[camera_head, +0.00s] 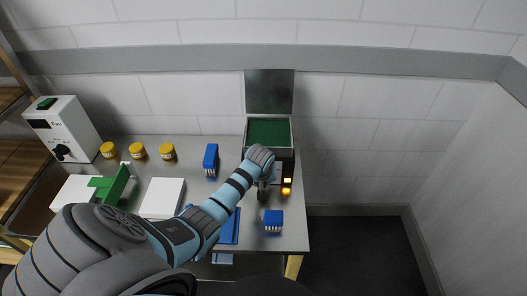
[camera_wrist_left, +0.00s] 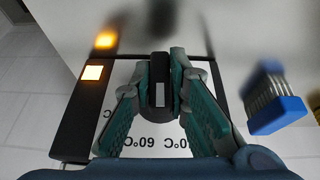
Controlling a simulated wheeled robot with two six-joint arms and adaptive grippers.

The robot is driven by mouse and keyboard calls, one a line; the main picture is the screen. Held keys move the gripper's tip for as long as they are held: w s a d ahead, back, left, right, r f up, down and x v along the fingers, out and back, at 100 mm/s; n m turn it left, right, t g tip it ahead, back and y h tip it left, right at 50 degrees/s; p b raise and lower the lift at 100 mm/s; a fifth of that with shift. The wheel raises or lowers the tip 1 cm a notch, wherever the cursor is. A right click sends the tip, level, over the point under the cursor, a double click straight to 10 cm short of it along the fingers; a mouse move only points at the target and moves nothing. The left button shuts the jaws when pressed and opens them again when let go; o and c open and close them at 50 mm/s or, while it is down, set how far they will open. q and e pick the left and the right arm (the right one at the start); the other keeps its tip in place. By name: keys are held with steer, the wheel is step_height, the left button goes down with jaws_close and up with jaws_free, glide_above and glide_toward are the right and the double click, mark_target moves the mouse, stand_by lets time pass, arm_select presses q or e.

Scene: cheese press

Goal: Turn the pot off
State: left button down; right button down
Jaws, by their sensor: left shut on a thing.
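The pot (camera_head: 284,153) stands at the right end of the table, its square lid (camera_head: 270,92) raised and its inside green. My left gripper (camera_head: 265,190) is at the pot's front face. In the left wrist view its fingers are shut on a black knob (camera_wrist_left: 160,82) with a pale mark, above printed temperature numbers. A lit square switch (camera_head: 287,181) and a glowing orange lamp (camera_head: 285,191) are beside the knob; the switch (camera_wrist_left: 92,73) and lamp (camera_wrist_left: 105,40) also show in the wrist view. My right gripper is not in view.
Yellow jars (camera_head: 138,150), white blocks (camera_head: 162,197) and a white control box (camera_head: 64,130) are on the left.

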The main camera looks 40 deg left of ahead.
arm_select(q)
steer(key=shift+a+r+t+h+p, duration=0.2)
steer(key=shift+r+t+h+p, duration=0.05)
steer(key=shift+t+h+p, duration=0.4)
steer(key=shift+f+n+t+h, duration=0.1)
steer(key=shift+n+t+h, duration=0.15)
steer(key=shift+n+h, duration=0.1)
steer(key=shift+f+t+h, duration=0.2)
steer(key=shift+t+h, duration=0.4)
steer(key=shift+h, duration=0.1)
steer(key=t+h+b, duration=0.1)
steer(key=b, duration=0.4)
steer(key=n+t+h+b, duration=0.1)
steer(key=t+h+b, duration=0.1)
steer(key=b, duration=0.2)
steer(key=f+n+t+h+b, duration=0.1)
steer(key=t+h+b, duration=0.1)
steer(key=b, duration=0.3)
steer(key=shift+s+a+b, duration=0.1)
steer(key=shift+s+b, duration=0.1)
steer(key=shift+b, duration=0.15)
steer(key=shift+r+t+h+b, duration=0.3)
steer(key=shift+h+b, duration=0.1)
steer(key=shift+b, duration=0.45)
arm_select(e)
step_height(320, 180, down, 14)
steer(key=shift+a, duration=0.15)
arm_select(q)
steer(key=c, duration=1.6)
jaws_free()
